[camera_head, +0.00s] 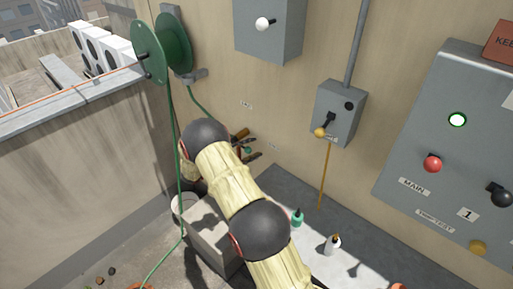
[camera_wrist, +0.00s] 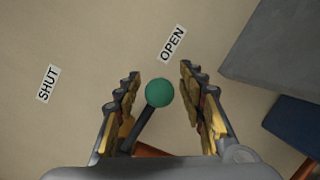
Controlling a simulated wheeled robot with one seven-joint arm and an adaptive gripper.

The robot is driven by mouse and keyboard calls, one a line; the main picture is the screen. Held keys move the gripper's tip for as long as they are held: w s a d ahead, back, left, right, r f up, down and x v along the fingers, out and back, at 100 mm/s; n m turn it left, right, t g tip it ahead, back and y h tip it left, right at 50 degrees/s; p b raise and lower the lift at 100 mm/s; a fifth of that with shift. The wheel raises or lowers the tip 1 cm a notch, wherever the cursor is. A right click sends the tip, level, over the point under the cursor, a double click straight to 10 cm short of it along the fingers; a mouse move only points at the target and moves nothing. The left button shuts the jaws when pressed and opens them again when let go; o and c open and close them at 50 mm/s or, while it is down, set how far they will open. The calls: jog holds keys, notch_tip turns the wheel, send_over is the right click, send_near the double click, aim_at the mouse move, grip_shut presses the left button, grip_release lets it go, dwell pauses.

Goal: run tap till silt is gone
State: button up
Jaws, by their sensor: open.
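The tap's lever has a green ball knob (camera_wrist: 159,92) on a dark stem. It leans up toward the OPEN label (camera_wrist: 172,43); the SHUT label (camera_wrist: 47,83) is farther left. My gripper (camera_wrist: 161,75) is open, with one finger on each side of the knob and gaps visible on both sides. In the head view, my gripper (camera_head: 250,144) is near the wall with the small green knob (camera_head: 247,150) between its fingers. My arm hides much of the tap. I cannot see water or silt.
A green hose reel (camera_head: 165,50) hangs at left, its hose (camera_head: 179,160) trailing down. A pale bucket (camera_head: 183,205) is partly hidden behind my arm. Grey control boxes (camera_head: 340,112) are on the wall at right. Small bottles (camera_head: 333,244) stand on the pale surface below.

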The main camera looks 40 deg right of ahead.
jog(key=shift+x, duration=1.1)
jog(key=shift+c, duration=1.1)
jog(key=c, duration=0.8)
grip_shut()
